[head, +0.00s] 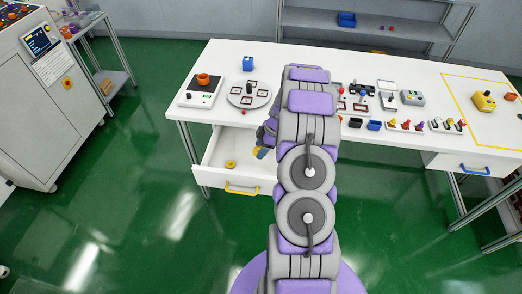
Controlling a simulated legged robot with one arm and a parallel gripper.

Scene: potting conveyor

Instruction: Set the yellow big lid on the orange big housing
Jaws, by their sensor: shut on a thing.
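My gripper (262,150) is low over the open white drawer, left of my arm, and mostly hidden by the arm. Another yellow round piece (230,164) lies in the drawer, left of the gripper. An orange round housing (203,78) stands on a white device at the table's left end, up and left of the gripper and apart from it.
The drawer (212,155) is pulled out below the white table. Several small parts and bins line the table right of my arm. A grey cabinet (60,110) stands at left.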

